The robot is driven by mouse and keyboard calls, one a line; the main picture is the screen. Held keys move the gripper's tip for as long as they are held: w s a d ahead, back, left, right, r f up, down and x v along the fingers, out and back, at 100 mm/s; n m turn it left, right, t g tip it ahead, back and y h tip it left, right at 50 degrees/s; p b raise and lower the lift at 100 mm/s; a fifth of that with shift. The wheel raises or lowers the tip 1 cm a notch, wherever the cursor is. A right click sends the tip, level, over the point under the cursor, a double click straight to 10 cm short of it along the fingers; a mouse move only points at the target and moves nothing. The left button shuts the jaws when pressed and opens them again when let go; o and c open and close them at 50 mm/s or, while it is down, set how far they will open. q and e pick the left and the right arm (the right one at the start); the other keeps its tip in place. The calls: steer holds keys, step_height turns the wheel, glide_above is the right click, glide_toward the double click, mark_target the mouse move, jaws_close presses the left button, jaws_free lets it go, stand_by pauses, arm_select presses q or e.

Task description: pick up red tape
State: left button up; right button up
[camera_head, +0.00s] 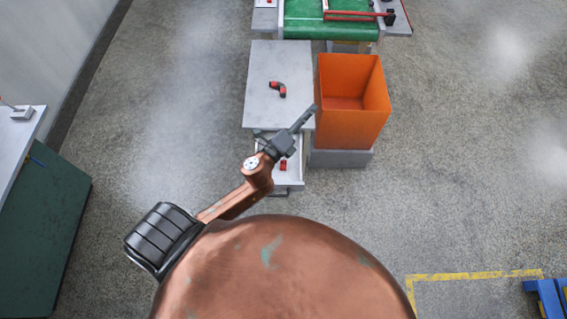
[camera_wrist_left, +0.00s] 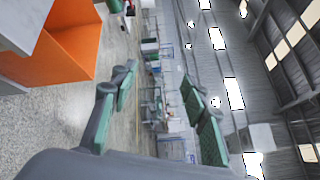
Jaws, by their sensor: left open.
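A small red object (camera_head: 283,165), which looks like the red tape, lies in the open pale drawer (camera_head: 290,180) at the front of the white cabinet in the head view. It is partly hidden by my left arm and gripper. My left gripper (camera_head: 304,118) is above the cabinet's front right corner, its fingers pointing up and right toward the orange bin. In the left wrist view, my left gripper (camera_wrist_left: 165,105) has its green-padded fingers spread wide with nothing between them. The red tape does not show in that view. My right gripper is not in view.
A red and black tool-like object (camera_head: 277,90) lies on the white cabinet top (camera_head: 262,60). An orange bin (camera_head: 350,125) stands right of it, and also shows in the left wrist view (camera_wrist_left: 75,40). A green conveyor (camera_head: 303,30) is behind.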

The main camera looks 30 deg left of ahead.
arm_select(q)
steer(key=d+r+m+g+h, duration=0.3)
steer(key=d+m+h, duration=0.6)
steer(key=d+m, duration=0.6)
steer(key=s+d+f+m+g+h, duration=0.25)
steer(key=d+m+g, duration=0.2)
steer(key=m, duration=0.35)
steer(key=m+g+y, duration=0.9)
steer(key=m+y, duration=0.5)
steer(key=m, duration=0.6)
glide_above(283, 163)
steer(key=f, duration=2.5)
steer(key=shift+d+f, duration=0.3)
steer(key=shift+d, duration=0.1)
steer(key=f, duration=0.6)
steer(key=shift+w+a, duration=0.2)
steer(key=shift+a, duration=0.2)
steer(key=shift+r, duration=0.1)
